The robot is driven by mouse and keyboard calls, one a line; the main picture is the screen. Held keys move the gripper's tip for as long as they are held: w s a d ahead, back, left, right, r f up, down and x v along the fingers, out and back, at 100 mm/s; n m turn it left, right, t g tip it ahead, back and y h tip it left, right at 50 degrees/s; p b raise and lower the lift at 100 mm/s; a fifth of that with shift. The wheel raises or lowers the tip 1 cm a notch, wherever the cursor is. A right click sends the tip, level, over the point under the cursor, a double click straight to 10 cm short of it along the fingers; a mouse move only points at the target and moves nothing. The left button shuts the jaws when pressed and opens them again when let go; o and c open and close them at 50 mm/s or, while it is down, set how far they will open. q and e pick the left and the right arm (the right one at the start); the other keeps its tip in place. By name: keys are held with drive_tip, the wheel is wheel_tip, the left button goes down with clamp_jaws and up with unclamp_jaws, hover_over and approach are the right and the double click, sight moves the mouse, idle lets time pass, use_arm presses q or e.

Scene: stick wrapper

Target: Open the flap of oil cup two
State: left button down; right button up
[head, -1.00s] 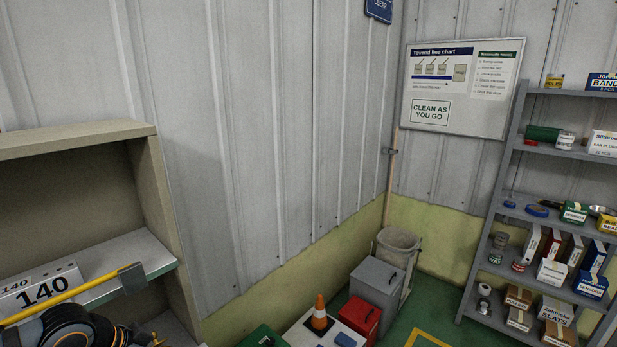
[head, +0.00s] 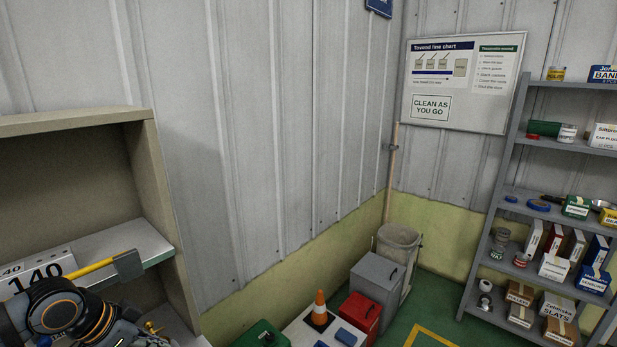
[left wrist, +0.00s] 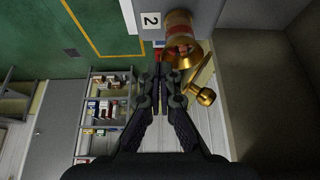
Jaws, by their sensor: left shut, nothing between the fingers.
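Oil cup two (left wrist: 179,24) shows at the top of the left wrist view, with reddish contents and brass ends, beside a white label (left wrist: 150,20) reading 2. A brass piece with a round knob (left wrist: 205,96) sticks out below it. Whether its flap is open I cannot tell. My left gripper (left wrist: 160,82) is shut and empty, its tips close to the cup's lower end and left of the knob; contact is unclear. In the head view, a small brass part (head: 152,328) shows at the lower left beside my left arm. My right gripper is not in view.
An orange cone (head: 319,309), a red box (head: 360,312) and a grey bin (head: 377,285) stand ahead. A stocked rack (head: 500,190) is at right.

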use_arm(q)
drive_tip(key=shift+w+a+f+b, duration=0.1)
drive_tip(key=shift+w+a+b, duration=0.45)
drive_tip(key=shift+b, duration=0.6)
drive_tip(key=shift+w+a, duration=0.1)
drive_tip(key=shift+a, duration=0.1)
drive_tip(key=shift+w+a+p, duration=0.4)
drive_tip(key=shift+w+a, duration=0.2)
drive_tip(key=shift+a, duration=0.1)
drive_tip(key=shift+s, duration=0.15)
